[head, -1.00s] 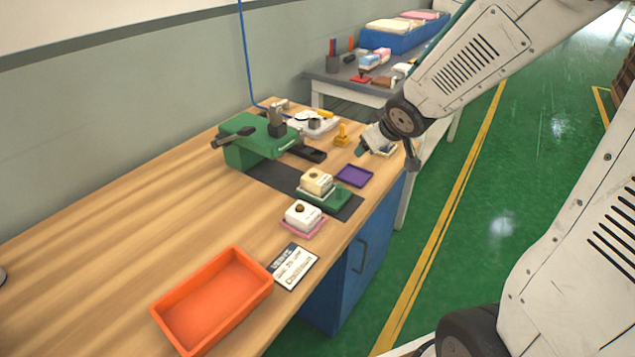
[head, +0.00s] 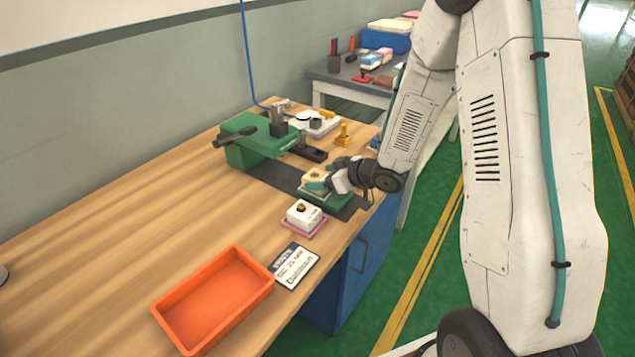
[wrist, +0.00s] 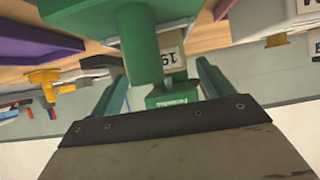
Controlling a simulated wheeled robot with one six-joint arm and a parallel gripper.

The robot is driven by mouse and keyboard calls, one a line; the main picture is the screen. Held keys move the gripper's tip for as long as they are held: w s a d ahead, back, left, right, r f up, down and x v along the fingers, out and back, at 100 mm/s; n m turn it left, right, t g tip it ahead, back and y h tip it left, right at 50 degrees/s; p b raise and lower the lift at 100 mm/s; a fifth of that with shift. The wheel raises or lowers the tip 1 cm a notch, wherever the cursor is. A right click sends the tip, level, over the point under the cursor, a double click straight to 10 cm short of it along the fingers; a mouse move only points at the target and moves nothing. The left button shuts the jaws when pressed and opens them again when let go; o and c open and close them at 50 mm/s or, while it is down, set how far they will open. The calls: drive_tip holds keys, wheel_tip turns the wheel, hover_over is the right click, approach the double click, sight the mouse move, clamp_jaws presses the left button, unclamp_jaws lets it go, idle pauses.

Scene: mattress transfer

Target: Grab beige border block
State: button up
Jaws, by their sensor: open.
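The beige block (head: 315,175) sits on a green stand (head: 318,197) on the dark mat, in the middle of the head view. My gripper (head: 325,181) is beside the block at its right, low over the stand, and hides part of it. The jaws are open. In the wrist view, the two teal fingers (wrist: 158,88) stand apart, with green parts and a small label marked with digits showing between them. I cannot tell whether either finger touches the block.
A white block (head: 304,212) on a pink tray stands nearer, beside a printed card (head: 293,267). An orange tray (head: 215,300) lies in front. A green machine (head: 258,145) and a yellow part (head: 343,135) stand behind.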

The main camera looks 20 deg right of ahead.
drive_tip(key=x, duration=0.2)
drive_tip(key=shift+w+a+f, duration=0.15)
drive_tip(key=shift+w+a, duration=0.05)
drive_tip(key=c, duration=1.2)
